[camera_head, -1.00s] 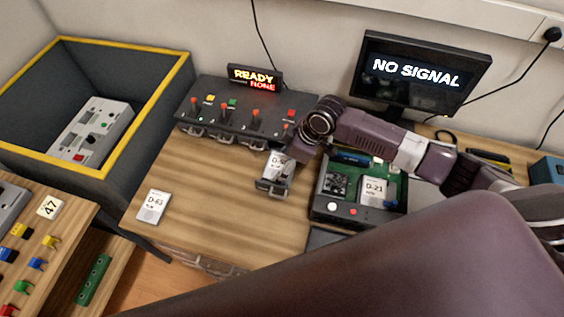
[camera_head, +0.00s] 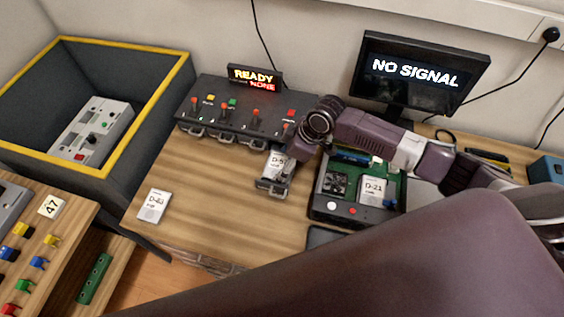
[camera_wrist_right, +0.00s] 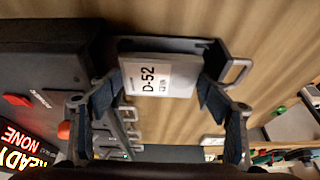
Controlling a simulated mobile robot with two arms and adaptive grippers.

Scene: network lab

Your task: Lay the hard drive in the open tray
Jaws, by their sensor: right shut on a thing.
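The hard drive D-52 (camera_head: 280,163) has a white label. It also shows in the right wrist view (camera_wrist_right: 158,76), between the finger pads. My right gripper (camera_head: 284,165) is shut on it. The open tray (camera_head: 272,188), dark with a metal handle, sticks out from the front of the black dock. In the right wrist view the tray's rim (camera_wrist_right: 213,53) shows behind the drive, and the drive lies over it. I cannot tell whether the drive touches the tray floor. My left gripper is not in view.
The black dock (camera_head: 238,112) has several levers and a READY/NONE sign (camera_head: 254,77). Drive D-63 (camera_head: 153,206) lies on the desk at left. Drive D-21 (camera_head: 374,189) sits in an open case (camera_head: 322,205) at right. The desk between is clear.

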